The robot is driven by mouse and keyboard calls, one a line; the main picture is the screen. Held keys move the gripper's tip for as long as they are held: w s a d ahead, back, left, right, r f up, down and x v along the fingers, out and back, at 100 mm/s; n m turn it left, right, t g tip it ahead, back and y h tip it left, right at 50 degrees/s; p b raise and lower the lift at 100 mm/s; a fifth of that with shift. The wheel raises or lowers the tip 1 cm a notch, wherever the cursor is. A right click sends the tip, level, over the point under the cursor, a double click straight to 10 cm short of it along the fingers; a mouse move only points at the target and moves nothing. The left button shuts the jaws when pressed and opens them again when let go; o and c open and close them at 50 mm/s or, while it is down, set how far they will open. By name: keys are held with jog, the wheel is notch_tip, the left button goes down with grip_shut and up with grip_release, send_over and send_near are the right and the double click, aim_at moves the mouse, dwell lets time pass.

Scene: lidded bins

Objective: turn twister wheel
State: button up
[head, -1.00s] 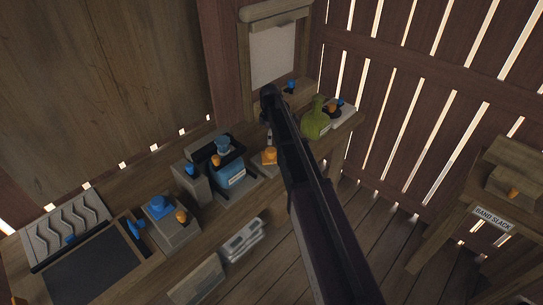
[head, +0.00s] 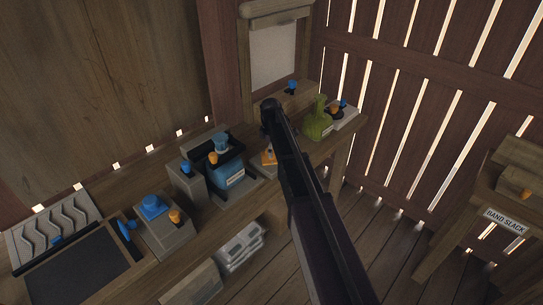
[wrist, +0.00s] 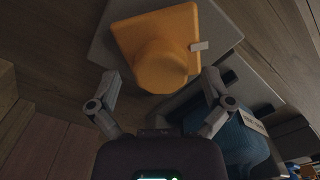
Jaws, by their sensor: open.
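In the wrist view an orange knob (wrist: 162,65) rises from a square orange plate with a small white tag on its right, on a grey block (wrist: 105,50). It may be the twister wheel; I cannot tell for certain. In the head view an orange piece on the bench (head: 268,158) is partly hidden behind my arm. My gripper (wrist: 160,78) is open and empty, its two fingers spread to the left and right of the knob's lower side. Contact is not visible. The gripper itself is hidden by my arm in the head view.
A blue container (head: 228,174) in a dark frame stands left of my arm; its blue side also shows near the right finger (wrist: 245,140). A green bottle-like object (head: 318,122) is to the right. Grey boxes with blue and orange knobs (head: 165,230) stand further left along the bench.

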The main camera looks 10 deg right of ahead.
jog(key=shift+f+b, duration=0.3)
jog(key=shift+f, duration=0.2)
jog(key=c, duration=1.1)
